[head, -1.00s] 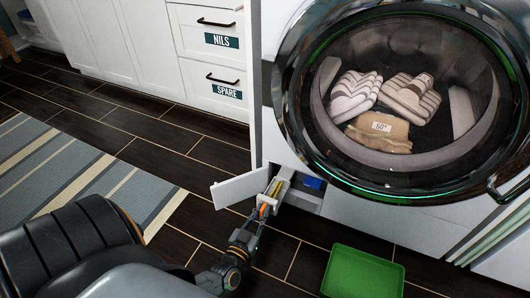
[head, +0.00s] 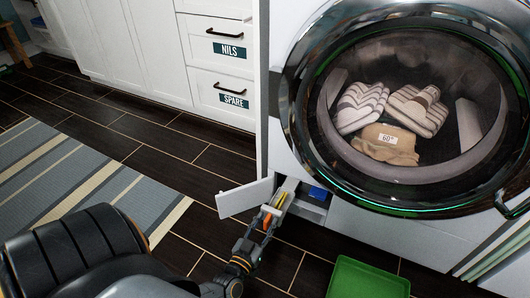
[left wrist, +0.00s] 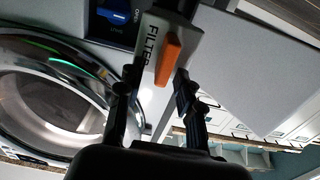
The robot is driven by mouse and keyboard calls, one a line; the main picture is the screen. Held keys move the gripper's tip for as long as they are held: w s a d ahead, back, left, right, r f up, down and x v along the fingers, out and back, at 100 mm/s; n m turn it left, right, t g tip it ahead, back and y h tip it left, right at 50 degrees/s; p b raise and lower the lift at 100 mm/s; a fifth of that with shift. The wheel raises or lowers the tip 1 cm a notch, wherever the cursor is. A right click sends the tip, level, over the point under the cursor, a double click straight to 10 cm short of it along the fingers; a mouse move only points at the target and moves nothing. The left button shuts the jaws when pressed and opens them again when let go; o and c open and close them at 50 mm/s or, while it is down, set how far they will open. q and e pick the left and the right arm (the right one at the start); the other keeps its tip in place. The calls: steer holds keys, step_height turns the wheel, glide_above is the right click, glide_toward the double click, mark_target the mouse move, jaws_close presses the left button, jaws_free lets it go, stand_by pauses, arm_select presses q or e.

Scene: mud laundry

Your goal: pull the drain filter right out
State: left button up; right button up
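The drain filter (left wrist: 152,45) is a pale grey piece marked FILTER with an orange grip (left wrist: 168,60). It sits at the low opening in the washer's front, and its orange grip also shows in the head view (head: 268,219). My left gripper (left wrist: 157,88) is open, with one finger on either side of the orange grip. The right finger is close to the grip; I cannot tell whether it touches. The small white flap (head: 246,197) stands open left of the opening. My right gripper is not in view.
A blue part (head: 318,193) sits in the opening right of the filter. The washer's round door (head: 300,120) is above, with laundry behind it. A green tray (head: 367,279) lies on the floor to the right. A striped rug (head: 95,180) is at left.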

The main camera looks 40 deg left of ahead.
arm_select(q)
step_height(320, 180, up, 9)
steer(key=shift+r, duration=0.15)
stand_by(0.7)
